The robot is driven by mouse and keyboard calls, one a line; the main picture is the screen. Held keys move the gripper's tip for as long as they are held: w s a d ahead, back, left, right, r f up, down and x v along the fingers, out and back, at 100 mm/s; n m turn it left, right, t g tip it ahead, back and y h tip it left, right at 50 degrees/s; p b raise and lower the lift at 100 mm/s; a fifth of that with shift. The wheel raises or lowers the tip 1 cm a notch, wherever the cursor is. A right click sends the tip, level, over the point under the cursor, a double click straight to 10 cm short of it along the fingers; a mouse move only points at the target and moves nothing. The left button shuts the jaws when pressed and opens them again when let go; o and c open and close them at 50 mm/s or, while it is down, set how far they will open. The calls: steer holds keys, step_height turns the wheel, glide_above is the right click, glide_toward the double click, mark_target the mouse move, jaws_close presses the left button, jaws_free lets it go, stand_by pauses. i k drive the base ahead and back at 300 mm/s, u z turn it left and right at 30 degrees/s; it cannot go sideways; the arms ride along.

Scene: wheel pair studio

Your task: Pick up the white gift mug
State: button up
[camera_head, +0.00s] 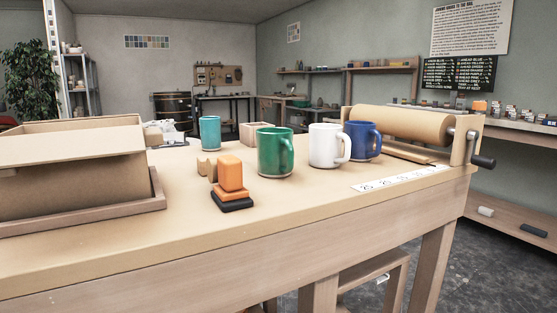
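The white mug (325,146) stands upright on the wooden table (300,205), right of the middle of the view. Its handle (346,148) points right and overlaps the blue mug (364,140) behind it in the picture. A green mug (272,152) with its handle to the right stands to the left of the white mug. A smaller teal mug (210,133) stands farther back on the left. My gripper is not in view.
An orange block stamp (230,175) on a dark base stands near the table's front edge. A cardboard box (70,175) in a wooden tray fills the left. A paper roll (400,125) stands on the right.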

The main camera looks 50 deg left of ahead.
mark_target(325, 139)
steer(key=k, duration=0.35)
steer(key=u, duration=2.4)
